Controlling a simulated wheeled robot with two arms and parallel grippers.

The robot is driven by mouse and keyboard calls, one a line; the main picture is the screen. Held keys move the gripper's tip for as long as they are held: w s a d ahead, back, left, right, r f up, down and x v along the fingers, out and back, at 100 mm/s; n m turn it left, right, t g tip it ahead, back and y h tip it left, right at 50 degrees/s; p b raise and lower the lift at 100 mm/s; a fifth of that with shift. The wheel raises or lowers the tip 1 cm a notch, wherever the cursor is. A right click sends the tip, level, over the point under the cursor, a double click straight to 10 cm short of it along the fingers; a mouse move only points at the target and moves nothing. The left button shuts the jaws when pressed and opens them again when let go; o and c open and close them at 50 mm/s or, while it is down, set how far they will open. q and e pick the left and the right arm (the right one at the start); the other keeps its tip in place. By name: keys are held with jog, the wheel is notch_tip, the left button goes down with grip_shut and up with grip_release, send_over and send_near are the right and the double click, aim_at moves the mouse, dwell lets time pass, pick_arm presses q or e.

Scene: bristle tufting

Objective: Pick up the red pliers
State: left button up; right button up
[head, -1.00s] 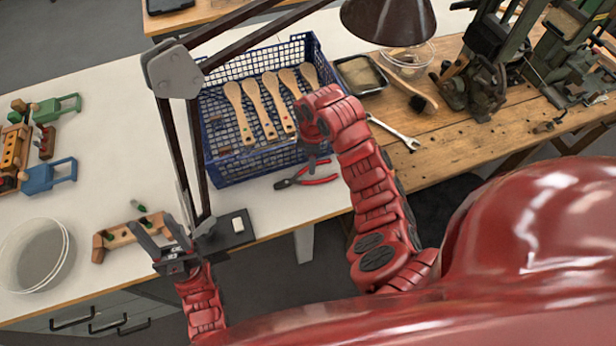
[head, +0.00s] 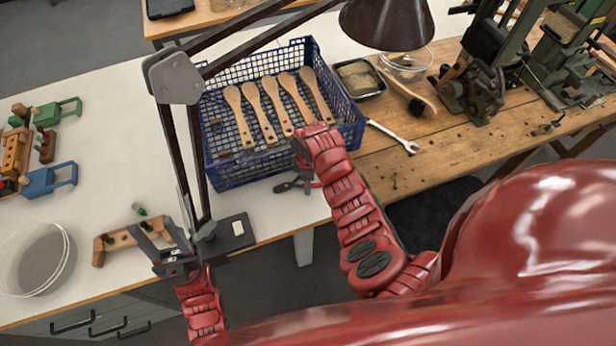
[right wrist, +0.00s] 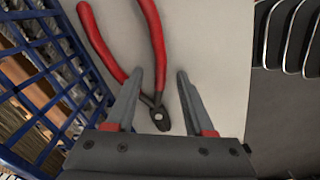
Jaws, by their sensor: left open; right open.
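The red pliers (head: 284,187) lie on the white tabletop in front of the blue crate, partly hidden under my right arm in the head view. In the right wrist view their red handles (right wrist: 157,45) spread toward the top. Their dark jaws lie between the fingers of my right gripper (right wrist: 160,82). That gripper is open, with the left finger close to one handle; I cannot tell its exact height. In the head view my right gripper (head: 307,182) is mostly hidden by its own arm. My left gripper (head: 163,238) is open and empty near the table's front edge.
The blue crate (head: 232,180) with several wooden spoons stands just behind the pliers; its wall is close beside my right gripper. A lamp's dark arm crosses the left side. A wrench (head: 393,136) lies on the wooden bench. A white bowl (head: 35,258) stands far left.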

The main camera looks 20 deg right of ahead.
grip_shut()
dwell(0.3)
dwell(1.2)
